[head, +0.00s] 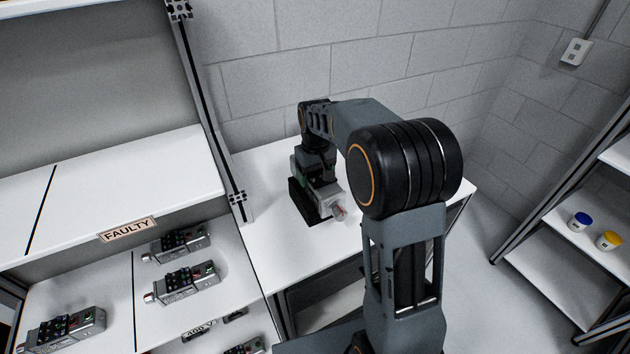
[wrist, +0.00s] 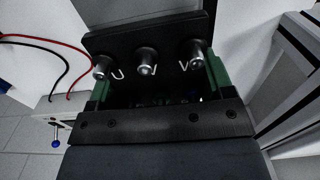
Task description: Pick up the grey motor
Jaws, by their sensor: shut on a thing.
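The grey motor (head: 329,196) is on the white table in the head view, with its reddish end pointing to the lower right. It sits at a black block-like stand (head: 303,205); whether it rests in the stand or is lifted clear cannot be told. My gripper (head: 313,176) is right above the motor and shut on it, with the arm partly covering it. In the wrist view the gripper's green fingers (wrist: 158,88) flank a black panel with metal posts marked with letters such as U and V. The motor's body is mostly hidden there.
The white table (head: 270,160) is mostly clear around the stand. A shelf marked FAULTY (head: 128,229) holds several grey motor-like units below it on the left. Blue-lidded (head: 580,221) and yellow-lidded (head: 609,240) jars stand on the right shelf. Red and black cables (wrist: 45,47) run in the wrist view.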

